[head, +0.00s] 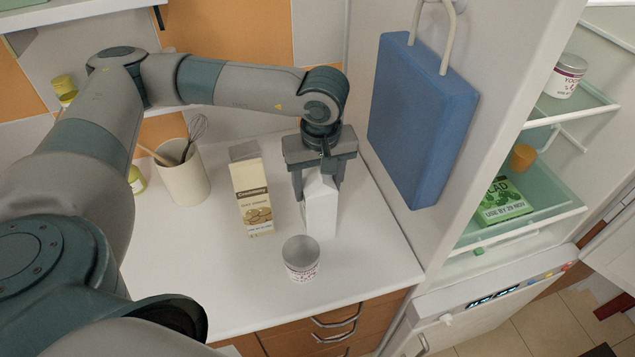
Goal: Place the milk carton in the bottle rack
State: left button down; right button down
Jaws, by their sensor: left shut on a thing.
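A white milk carton (321,211) with a gabled top is on or just above the white counter (220,290); I cannot tell whether its base touches. My left gripper (318,187) comes down from above and is shut on the carton's upper part, hiding some of its top. My right gripper is not in view. A fridge (520,242) stands open at the right with glass shelves on its inside. I cannot make out a bottle rack for certain.
A utensil crock (184,180) is further left. A blue bag (421,120) hangs on the fridge side.

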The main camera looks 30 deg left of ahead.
pick_arm(q)
jog(key=c, duration=0.7)
grip_release()
jog(key=shift+r, duration=0.15)
jog(key=r+b, duration=0.1)
jog(key=r, duration=0.2)
jog(key=r+b, duration=0.2)
jog(key=r, duration=0.2)
jog(key=d+r+b, duration=0.1)
jog(key=r, duration=0.2)
jog(key=shift+s+r+b, duration=0.35)
jog(key=shift+s+b, duration=0.05)
jog(key=shift+s+r, duration=0.1)
jog(key=shift+r, duration=0.45)
